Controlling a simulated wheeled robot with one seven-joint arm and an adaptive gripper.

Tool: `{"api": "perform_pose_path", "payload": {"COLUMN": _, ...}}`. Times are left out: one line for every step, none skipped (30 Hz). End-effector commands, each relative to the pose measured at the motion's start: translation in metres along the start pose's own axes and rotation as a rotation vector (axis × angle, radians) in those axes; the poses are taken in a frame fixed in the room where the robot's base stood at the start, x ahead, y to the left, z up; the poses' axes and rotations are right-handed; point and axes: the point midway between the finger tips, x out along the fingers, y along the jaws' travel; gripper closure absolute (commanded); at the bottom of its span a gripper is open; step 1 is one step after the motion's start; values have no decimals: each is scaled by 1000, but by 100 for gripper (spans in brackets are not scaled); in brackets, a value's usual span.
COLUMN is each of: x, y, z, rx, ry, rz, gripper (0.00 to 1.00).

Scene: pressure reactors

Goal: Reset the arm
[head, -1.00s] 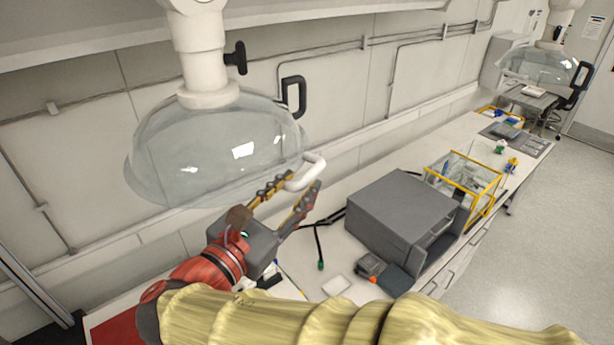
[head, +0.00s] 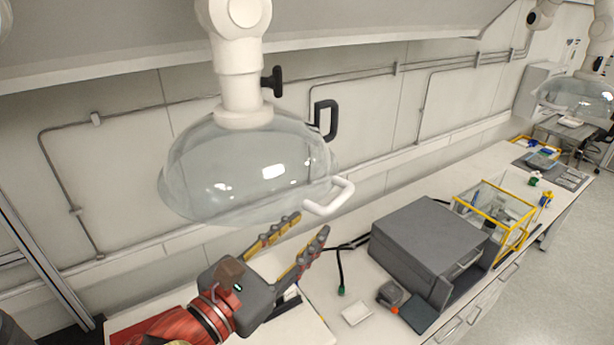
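My gripper (head: 308,222) is at the end of my red arm, in the lower middle of the head view. Its two fingers, with yellowish inner pads, are spread apart and nothing shows between them. It is just below the clear dome hood (head: 246,172) and its white loop handle (head: 331,196). A gap shows between the fingertips and the handle in the picture, but the depth between them is hard to tell. Most of my arm is out of view at the bottom.
A grey box-shaped device (head: 428,245) stands on the white bench to the right. A small dark device (head: 391,295) and a white square (head: 357,313) lie in front of it. A yellow-framed clear box (head: 495,214) stands further right.

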Motion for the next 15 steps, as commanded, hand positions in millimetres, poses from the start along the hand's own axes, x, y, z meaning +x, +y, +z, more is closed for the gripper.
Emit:
{"api": "perform_pose_path", "payload": {"x": 0, "y": 0, "z": 0, "rx": 9, "ry": 0, "rz": 0, "gripper": 67}}
{"api": "perform_pose_path", "payload": {"x": 0, "y": 1, "z": -1, "rx": 21, "ry": 2, "rz": 2, "gripper": 67}}
{"api": "perform_pose_path", "payload": {"x": 0, "y": 3, "z": -4, "rx": 46, "ry": 13, "rz": 11, "gripper": 67}}
{"api": "perform_pose_path", "payload": {"x": 0, "y": 4, "z": -9, "rx": 68, "ry": 33, "rz": 16, "gripper": 67}}
{"api": "perform_pose_path", "payload": {"x": 0, "y": 4, "z": -18, "rx": 93, "ry": 67, "rz": 14, "gripper": 67}}
{"api": "perform_pose_path", "payload": {"x": -1, "y": 1, "z": -33, "rx": 119, "ry": 114, "rz": 5, "gripper": 67}}
{"api": "perform_pose_path", "payload": {"x": -2, "y": -2, "z": -45, "rx": 136, "ry": 153, "rz": -5, "gripper": 67}}
{"api": "perform_pose_path", "payload": {"x": -4, "y": -7, "z": -58, "rx": 155, "ry": 195, "rz": -19, "gripper": 67}}
{"api": "perform_pose_path", "payload": {"x": -7, "y": -15, "z": -76, "rx": 185, "ry": 256, "rz": -43, "gripper": 67}}
{"api": "perform_pose_path", "payload": {"x": -10, "y": -22, "z": -89, "rx": 213, "ry": 307, "rz": -66, "gripper": 67}}
{"api": "perform_pose_path", "payload": {"x": -14, "y": -29, "z": -101, "rx": 242, "ry": 356, "rz": -90, "gripper": 67}}
{"api": "perform_pose_path", "payload": {"x": -17, "y": -41, "z": -117, "rx": 285, "ry": 417, "rz": -132, "gripper": 67}}
{"api": "perform_pose_path", "payload": {"x": -19, "y": -51, "z": -130, "rx": 319, "ry": 460, "rz": -169, "gripper": 67}}
{"api": "perform_pose_path", "payload": {"x": -20, "y": -61, "z": -142, "rx": 355, "ry": 501, "rz": -209, "gripper": 67}}
{"api": "perform_pose_path", "payload": {"x": -21, "y": -75, "z": -159, "rx": 405, "ry": 551, "rz": -267, "gripper": 67}}
